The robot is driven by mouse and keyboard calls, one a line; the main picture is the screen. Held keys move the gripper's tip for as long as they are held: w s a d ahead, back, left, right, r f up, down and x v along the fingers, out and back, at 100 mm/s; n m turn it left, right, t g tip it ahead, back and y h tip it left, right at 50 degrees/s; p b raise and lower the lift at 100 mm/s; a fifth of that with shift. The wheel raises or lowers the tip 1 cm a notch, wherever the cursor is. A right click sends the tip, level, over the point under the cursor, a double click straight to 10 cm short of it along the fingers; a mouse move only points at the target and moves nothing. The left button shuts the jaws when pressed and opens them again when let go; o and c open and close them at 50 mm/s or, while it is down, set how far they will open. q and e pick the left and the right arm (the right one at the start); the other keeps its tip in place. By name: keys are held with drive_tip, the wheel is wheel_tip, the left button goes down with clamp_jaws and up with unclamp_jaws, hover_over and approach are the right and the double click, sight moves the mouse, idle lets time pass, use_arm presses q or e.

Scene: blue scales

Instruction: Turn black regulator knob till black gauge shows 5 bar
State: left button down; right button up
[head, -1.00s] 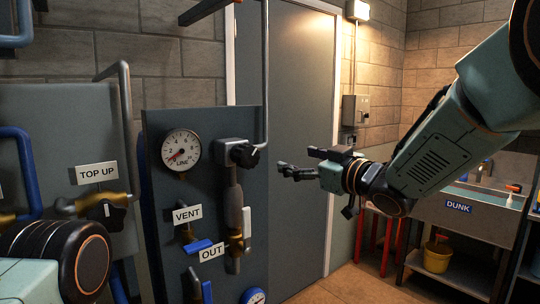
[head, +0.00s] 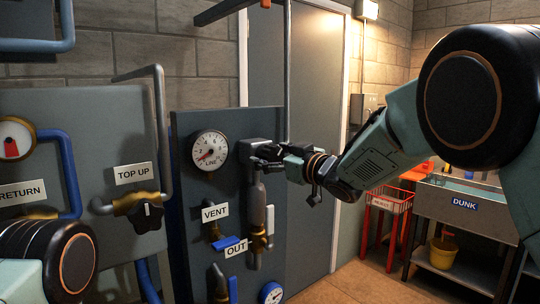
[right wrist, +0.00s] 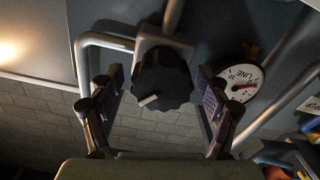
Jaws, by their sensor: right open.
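The black regulator knob (right wrist: 163,80) is lobed, with a pale pointer mark, and sits in front of a grey regulator body. In the head view my right gripper (head: 268,156) is at the knob and hides most of it. In the right wrist view the open fingers of my right gripper (right wrist: 158,74) stand on either side of the knob, with gaps visible. The dark-rimmed LINE gauge (head: 210,150) has a white face, and its red needle points lower left, near the low end, at or below 2. The gauge also shows in the right wrist view (right wrist: 244,83). My left gripper is out of view.
Below the gauge are VENT (head: 215,212) and OUT (head: 236,248) labels, a blue lever and a blue-rimmed gauge (head: 271,293). A grey pipe rises beside the regulator. The TOP UP valve (head: 146,212) is left. A DUNK sink (head: 465,204) stands right.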

drive_tip(key=shift+a, duration=0.2)
drive_tip(key=shift+w+d+f, duration=0.1)
drive_tip(key=shift+d, duration=0.15)
drive_tip(key=c, duration=0.5)
drive_tip(key=shift+a, duration=0.2)
drive_tip(key=c, duration=0.3)
drive_tip(key=shift+d, duration=0.1)
drive_tip(key=c, duration=0.4)
drive_tip(key=shift+o, duration=0.2)
drive_tip(key=shift+r+p, duration=0.25)
drive_tip(key=shift+p, duration=0.25)
drive_tip(key=m+p, duration=0.3)
drive_tip(key=p, duration=0.2)
drive_tip(key=shift+r+m, duration=0.2)
drive_tip(key=shift+m, duration=0.2)
drive_tip(key=shift+m+p, duration=1)
drive_tip(key=shift+p, duration=0.15)
